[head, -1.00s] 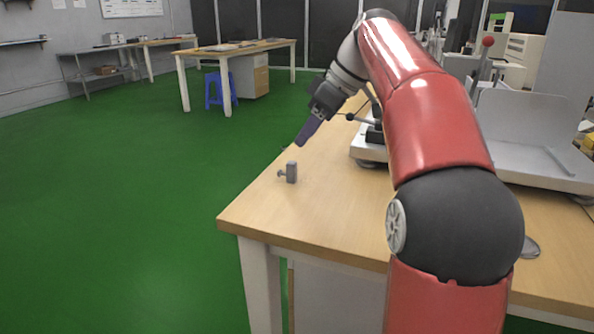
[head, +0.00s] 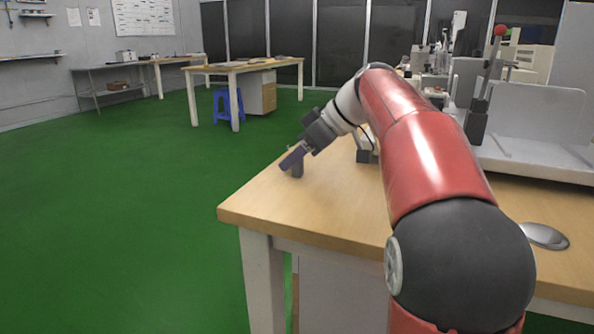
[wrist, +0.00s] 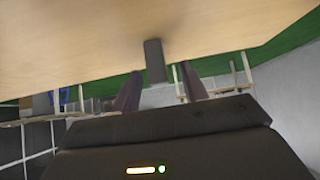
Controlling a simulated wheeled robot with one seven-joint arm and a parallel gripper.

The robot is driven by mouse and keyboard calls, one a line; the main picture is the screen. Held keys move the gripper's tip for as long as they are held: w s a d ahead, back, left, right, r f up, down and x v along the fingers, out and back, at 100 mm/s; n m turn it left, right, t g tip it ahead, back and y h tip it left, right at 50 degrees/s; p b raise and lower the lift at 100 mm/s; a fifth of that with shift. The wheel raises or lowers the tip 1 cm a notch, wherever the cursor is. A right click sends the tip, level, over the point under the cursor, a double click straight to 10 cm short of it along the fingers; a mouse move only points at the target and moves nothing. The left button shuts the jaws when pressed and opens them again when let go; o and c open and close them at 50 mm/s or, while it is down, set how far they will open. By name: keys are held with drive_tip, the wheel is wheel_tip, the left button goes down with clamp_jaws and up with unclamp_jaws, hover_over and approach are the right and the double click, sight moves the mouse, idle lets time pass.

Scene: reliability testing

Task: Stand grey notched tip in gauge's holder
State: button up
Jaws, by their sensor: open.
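The grey notched tip (head: 297,171) stands upright on the wooden table near its left edge, partly hidden behind my fingers in the head view. In the wrist view the grey tip (wrist: 154,58) shows between the two dark fingers. My gripper (head: 292,160) is low over the table at the tip; the same gripper (wrist: 160,73) is open in the wrist view, with a finger on each side of the tip. I cannot tell whether either finger touches it. A dark upright device (head: 478,122), perhaps the gauge, stands right of my arm; its holder cannot be made out.
A pale machine base with an upright plate (head: 540,108) stands at the table's right, near a red-knobbed lever (head: 500,31). A silver rounded object (head: 545,236) lies at the right front. The table's front left (head: 270,208) is clear.

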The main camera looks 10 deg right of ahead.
clamp_jaws()
drive_tip(key=shift+r, duration=0.1)
idle(0.3)
